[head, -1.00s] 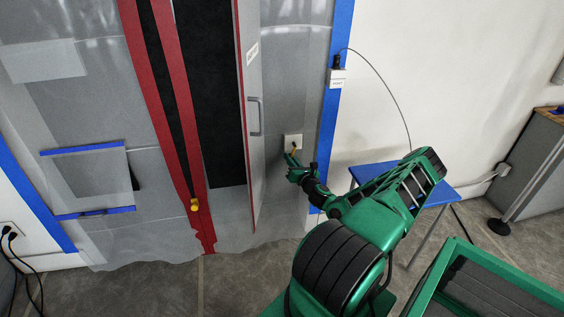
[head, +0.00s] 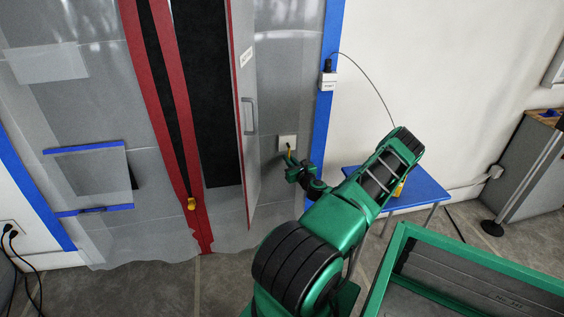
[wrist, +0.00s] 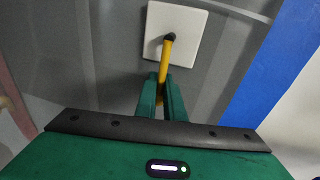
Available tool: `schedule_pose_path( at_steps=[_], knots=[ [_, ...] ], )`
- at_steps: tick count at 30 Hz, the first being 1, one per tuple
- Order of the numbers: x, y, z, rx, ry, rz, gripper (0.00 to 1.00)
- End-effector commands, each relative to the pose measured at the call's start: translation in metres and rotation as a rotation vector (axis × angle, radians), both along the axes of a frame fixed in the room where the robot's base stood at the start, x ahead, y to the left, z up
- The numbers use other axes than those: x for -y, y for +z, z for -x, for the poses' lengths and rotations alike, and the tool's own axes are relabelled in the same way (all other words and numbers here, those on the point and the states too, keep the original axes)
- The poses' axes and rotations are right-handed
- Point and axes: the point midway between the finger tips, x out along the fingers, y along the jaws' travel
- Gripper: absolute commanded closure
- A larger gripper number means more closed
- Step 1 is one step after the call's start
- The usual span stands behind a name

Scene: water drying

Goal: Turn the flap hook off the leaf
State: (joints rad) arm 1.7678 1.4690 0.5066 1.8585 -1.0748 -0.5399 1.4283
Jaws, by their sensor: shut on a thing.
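The flap hook is a yellow lever (wrist: 165,60) on a dark pivot at the middle of a white square plate (wrist: 176,33). In the head view the plate (head: 287,142) is on the grey plastic sheet, right of the open leaf (head: 247,110), and the hook (head: 290,155) hangs down from it. My gripper (wrist: 162,85) is shut on the hook's lower end, which shows between the green fingers. In the head view my gripper (head: 292,170) is just below the plate. The leaf is a grey panel with a handle, standing apart from the hook, to its left.
A red-edged zip opening (head: 178,110) with a yellow pull (head: 191,203) is left of the leaf. Blue tape (head: 326,110) and a small white box (head: 328,79) with a cable are to the right. A blue table (head: 425,190) stands behind my arm.

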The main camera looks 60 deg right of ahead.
Motion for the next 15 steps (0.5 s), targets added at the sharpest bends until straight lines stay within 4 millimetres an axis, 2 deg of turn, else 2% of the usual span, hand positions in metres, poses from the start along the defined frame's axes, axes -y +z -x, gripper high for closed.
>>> schedule_pose_path(
  at_steps=[1, 4, 6, 7, 15],
  knots=[
    [-0.003, -0.0081, 0.002, -0.015, 0.002, -0.007, 1.0],
    [-0.003, -0.0081, 0.0023, -0.015, 0.002, -0.007, 1.0],
    [-0.0027, -0.008, 0.0024, -0.014, 0.001, -0.007, 0.77],
    [-0.0025, -0.0076, 0.0024, -0.014, 0.001, -0.007, 0.73],
    [-0.0004, -0.0036, 0.0023, -0.008, -0.001, -0.003, 0.73]
  ],
)
